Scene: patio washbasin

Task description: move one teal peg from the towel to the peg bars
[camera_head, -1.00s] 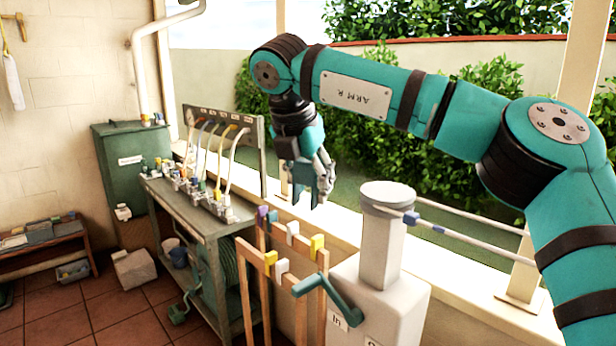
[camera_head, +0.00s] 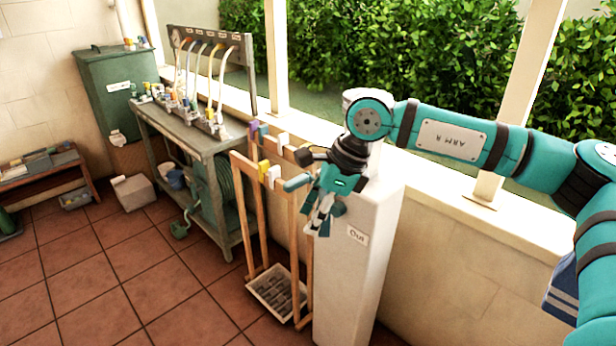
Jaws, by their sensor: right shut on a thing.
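My right gripper (camera_head: 322,216) points down in front of the white mangle, just right of the wooden peg bars (camera_head: 242,164). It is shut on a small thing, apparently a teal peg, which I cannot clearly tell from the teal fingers. The front bar carries a yellow peg (camera_head: 263,171) and a white peg (camera_head: 275,176). The back bar carries a purple peg (camera_head: 253,131), a blue peg (camera_head: 263,130) and a white peg (camera_head: 282,139). A striped blue cloth (camera_head: 562,290), perhaps the towel, shows partly behind my right arm. My left gripper is out of view.
A tray (camera_head: 272,290) lies at the rack's foot. A workbench (camera_head: 205,143) with taps stands behind. The tiled floor (camera_head: 130,270) at front left is clear.

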